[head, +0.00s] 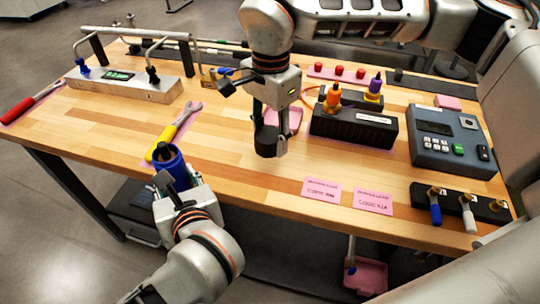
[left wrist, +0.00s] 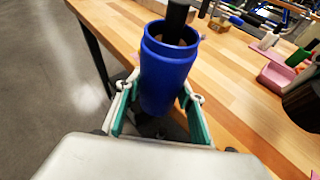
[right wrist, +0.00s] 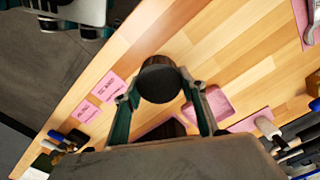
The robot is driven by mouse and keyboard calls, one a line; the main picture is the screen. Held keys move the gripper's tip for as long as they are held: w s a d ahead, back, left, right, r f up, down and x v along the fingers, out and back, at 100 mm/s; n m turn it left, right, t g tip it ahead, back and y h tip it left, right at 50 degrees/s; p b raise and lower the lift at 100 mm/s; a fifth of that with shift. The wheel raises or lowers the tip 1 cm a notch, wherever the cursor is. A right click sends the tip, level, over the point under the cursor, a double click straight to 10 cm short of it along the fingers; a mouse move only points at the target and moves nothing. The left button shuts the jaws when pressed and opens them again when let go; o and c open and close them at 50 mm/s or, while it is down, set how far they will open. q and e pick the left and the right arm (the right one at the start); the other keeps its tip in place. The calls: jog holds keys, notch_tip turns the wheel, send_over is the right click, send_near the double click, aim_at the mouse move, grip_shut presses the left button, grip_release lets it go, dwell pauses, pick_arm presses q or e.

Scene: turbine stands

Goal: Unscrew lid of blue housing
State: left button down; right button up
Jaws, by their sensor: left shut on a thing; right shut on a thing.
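The blue housing (head: 172,170) is upright near the table's front left edge, with its top open and a dark piece standing up out of it. My left gripper (head: 175,188) is shut on it; the left wrist view shows the blue housing (left wrist: 168,75) between the fingers. My right gripper (head: 270,135) is shut on a round black lid (head: 266,143), pointing down above the table, to the right of and apart from the housing. The right wrist view shows the black lid (right wrist: 160,82) between the fingertips.
A pink tray (head: 291,121) lies just behind the right gripper. A wrench with a yellow handle (head: 165,140) lies behind the housing. A black box (head: 353,128) with orange and purple plugs, a grey device (head: 446,138) and two pink labels (head: 321,190) are at right. The middle front is clear.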

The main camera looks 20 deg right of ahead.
aim_at(270, 166)
jog(key=shift+f, duration=3.2)
jog(key=shift+f, duration=0.2)
jog(key=o, duration=1.2)
